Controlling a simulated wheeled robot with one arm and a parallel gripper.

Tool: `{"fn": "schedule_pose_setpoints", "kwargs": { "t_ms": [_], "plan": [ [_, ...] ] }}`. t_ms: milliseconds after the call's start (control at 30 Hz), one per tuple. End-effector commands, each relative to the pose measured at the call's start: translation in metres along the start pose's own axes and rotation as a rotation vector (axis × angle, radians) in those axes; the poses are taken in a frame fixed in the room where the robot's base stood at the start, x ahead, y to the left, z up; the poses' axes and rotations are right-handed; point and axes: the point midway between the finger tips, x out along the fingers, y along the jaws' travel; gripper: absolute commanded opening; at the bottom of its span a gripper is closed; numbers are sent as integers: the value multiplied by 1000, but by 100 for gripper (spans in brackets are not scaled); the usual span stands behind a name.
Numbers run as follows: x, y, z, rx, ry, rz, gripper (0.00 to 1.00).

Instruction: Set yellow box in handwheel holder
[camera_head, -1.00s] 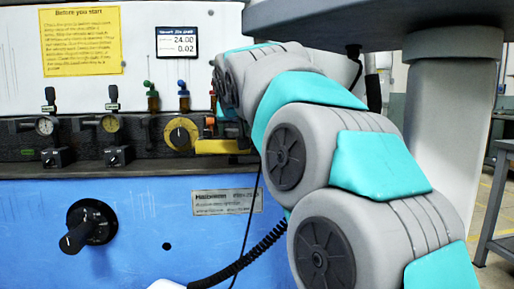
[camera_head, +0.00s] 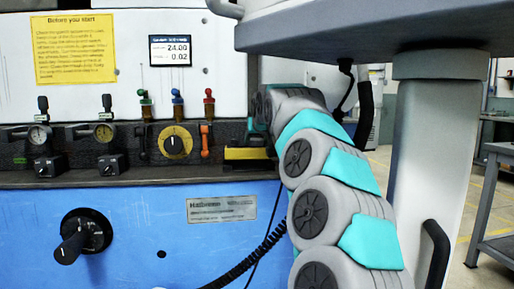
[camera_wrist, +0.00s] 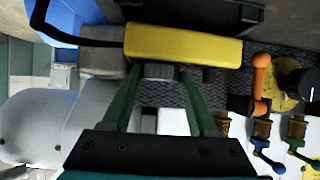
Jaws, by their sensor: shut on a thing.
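The yellow box (camera_head: 245,153) is a long block with a dark side, in front of the dark control ledge, right of the yellow dial. In the wrist view the yellow box (camera_wrist: 190,45) lies across the top middle, with a black cable at its left end. My gripper (camera_wrist: 163,75) is shut on the box at its near side, its green fingers reaching up to it. In the head view my gripper (camera_head: 262,140) is mostly hidden behind my arm. I cannot clearly make out the handwheel holder; a dark bracket-like part (camera_wrist: 205,12) shows just beyond the box.
The yellow dial (camera_head: 175,141), an orange lever (camera_head: 205,140) and several coloured valves (camera_head: 178,104) are left of the box. A black coiled cable (camera_head: 245,262) hangs before the blue machine front (camera_head: 150,215). A grey overhanging shelf (camera_head: 370,35) is above my arm.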

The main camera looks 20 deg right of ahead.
Motion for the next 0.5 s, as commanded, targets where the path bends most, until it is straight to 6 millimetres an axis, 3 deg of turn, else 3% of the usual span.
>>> {"fn": "schedule_pose_setpoints", "kwargs": {
  "t_ms": [233, 500],
  "plan": [
    [11, 0, 21, -2, -3, 0, 0],
    [14, -2, 26, -3, -5, -1, 0]
  ]
}}
